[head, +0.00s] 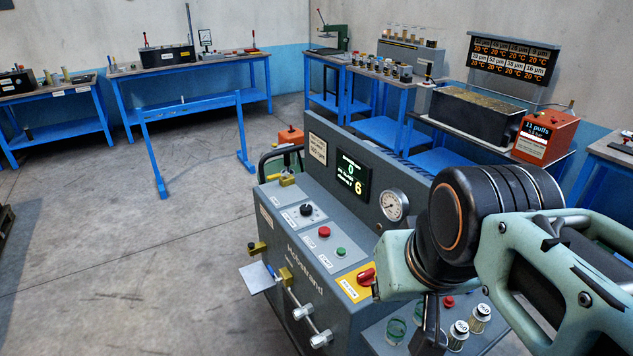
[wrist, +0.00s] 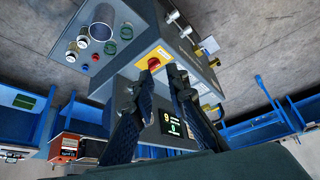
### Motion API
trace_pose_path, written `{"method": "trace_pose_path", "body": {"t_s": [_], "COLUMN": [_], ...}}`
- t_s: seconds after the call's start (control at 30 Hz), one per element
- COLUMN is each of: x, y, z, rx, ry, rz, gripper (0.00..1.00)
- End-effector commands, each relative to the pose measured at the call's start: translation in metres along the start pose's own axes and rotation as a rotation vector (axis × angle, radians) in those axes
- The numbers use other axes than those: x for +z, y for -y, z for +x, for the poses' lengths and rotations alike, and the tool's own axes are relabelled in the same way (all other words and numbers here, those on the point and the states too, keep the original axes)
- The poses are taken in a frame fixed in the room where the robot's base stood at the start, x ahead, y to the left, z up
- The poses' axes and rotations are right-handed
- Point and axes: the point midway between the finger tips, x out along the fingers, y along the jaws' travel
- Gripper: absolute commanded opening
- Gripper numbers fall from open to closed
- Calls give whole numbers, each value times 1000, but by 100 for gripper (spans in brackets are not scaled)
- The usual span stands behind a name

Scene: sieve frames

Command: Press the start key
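The grey machine console (head: 300,285) stands in front of me in the head view. On its sloped top are a green button (head: 340,252) and a red button (head: 324,231), each beside a small label too blurred to read surely. In the head view the gripper hangs right of the buttons, partly hidden by my wrist. I cannot make out the green button in the wrist view.
A lit display (head: 351,177) and round gauge (head: 394,205) stand behind the buttons. A black knob (head: 306,209) lies to their left. Jars (head: 480,318) and a red button (head: 449,302) occupy the lower right panel. Blue benches line the walls; floor left is open.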

Motion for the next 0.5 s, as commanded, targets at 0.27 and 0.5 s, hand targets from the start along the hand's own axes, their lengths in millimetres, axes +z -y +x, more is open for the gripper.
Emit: {"method": "trace_pose_path", "body": {"t_s": [0.27,0.5], "x": [0,0], "y": [0,0], "z": [0,0], "rx": [0,0], "ry": [0,0], "rz": [0,0], "gripper": [0,0]}}
